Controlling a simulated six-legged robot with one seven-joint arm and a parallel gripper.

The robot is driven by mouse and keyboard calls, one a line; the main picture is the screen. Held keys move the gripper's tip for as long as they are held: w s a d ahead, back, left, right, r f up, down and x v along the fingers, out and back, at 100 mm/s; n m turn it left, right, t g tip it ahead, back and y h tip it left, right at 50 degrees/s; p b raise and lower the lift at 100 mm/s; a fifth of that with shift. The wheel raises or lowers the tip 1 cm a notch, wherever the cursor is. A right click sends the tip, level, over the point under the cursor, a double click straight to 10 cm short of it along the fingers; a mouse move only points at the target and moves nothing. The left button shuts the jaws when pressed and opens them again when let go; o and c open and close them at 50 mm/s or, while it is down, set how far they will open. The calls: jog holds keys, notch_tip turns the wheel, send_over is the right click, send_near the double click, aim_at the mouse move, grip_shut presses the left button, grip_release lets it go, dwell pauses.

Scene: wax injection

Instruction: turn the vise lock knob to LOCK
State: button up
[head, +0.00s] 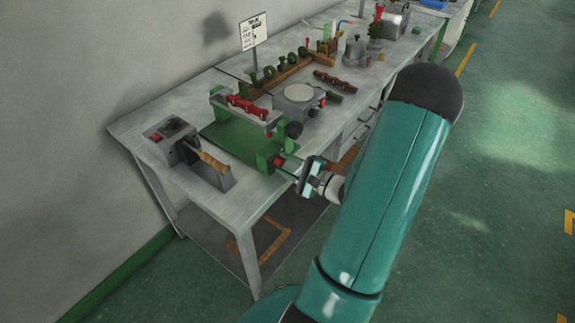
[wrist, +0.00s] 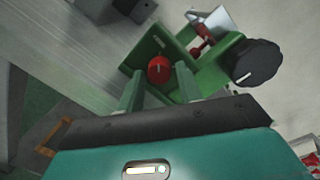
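The red vise lock knob (wrist: 158,69) sits on the green vise (wrist: 205,75), with a light mark on its face. It also shows in the head view as a small red spot (head: 279,162) at the vise's front end. My gripper (wrist: 159,74) is open, with one finger on each side of the red knob and small gaps visible. I cannot tell how far the fingertips reach past the knob. In the head view my gripper (head: 293,166) is at the table's front edge. Any LOCK label is too small to read.
A large black knob (wrist: 255,65) is on the vise, right of my gripper. A red part (head: 247,106) lies on the vise top. A grey device with a wooden handle (head: 213,160) stands left, and a round-topped grey block (head: 299,97) behind. The floor right of the table is clear.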

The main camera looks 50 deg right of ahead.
jog(key=c, duration=0.7)
jog(key=shift+m, duration=0.3)
jog(key=m, duration=0.4)
jog(key=shift+f, duration=0.1)
jog(key=m, duration=0.5)
jog(key=shift+t, duration=0.3)
jog(key=m, duration=0.5)
jog(key=shift+a+f+h, duration=0.1)
jog(key=shift+h, duration=0.3)
jog(key=shift+s+a+m, duration=0.1)
jog(key=shift+m, duration=2)
